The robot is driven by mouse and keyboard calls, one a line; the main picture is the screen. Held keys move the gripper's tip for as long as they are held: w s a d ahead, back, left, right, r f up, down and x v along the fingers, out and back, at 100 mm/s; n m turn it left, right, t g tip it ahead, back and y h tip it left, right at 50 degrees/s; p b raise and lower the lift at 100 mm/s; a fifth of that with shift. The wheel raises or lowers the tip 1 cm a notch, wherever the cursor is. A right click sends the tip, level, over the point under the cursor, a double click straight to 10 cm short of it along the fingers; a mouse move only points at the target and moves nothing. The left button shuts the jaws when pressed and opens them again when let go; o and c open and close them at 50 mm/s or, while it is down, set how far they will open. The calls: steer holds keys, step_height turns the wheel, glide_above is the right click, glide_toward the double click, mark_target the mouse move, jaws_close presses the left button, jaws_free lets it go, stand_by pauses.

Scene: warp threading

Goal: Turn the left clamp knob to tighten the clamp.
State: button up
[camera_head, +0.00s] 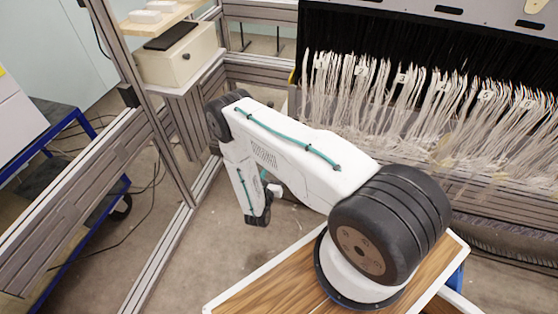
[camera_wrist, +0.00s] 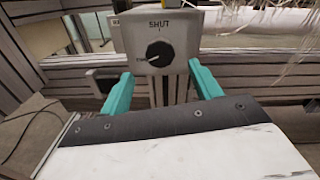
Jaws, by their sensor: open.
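A round black clamp knob (camera_wrist: 159,54) sits on a light grey panel (camera_wrist: 187,42) in the wrist view, with the word SHUT printed above it. The knob's white pointer line points to the left, toward small lettering that I cannot read clearly. My gripper (camera_wrist: 165,82) is open, with its two teal fingers apart below the panel. The fingertips are left and right of the knob and lower in the picture, with nothing between them. In the head view my white arm reaches to the left and down. The knob is not visible there.
Many white warp threads (camera_head: 400,95) hang from the loom at the right. Aluminium frame rails (camera_head: 90,190) run along the left. A pale box (camera_head: 178,55) stands on a shelf at the upper left. A blue cart (camera_head: 85,140) is at the far left.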

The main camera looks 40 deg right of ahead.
steer(key=x, duration=0.7)
steer(key=c, duration=1)
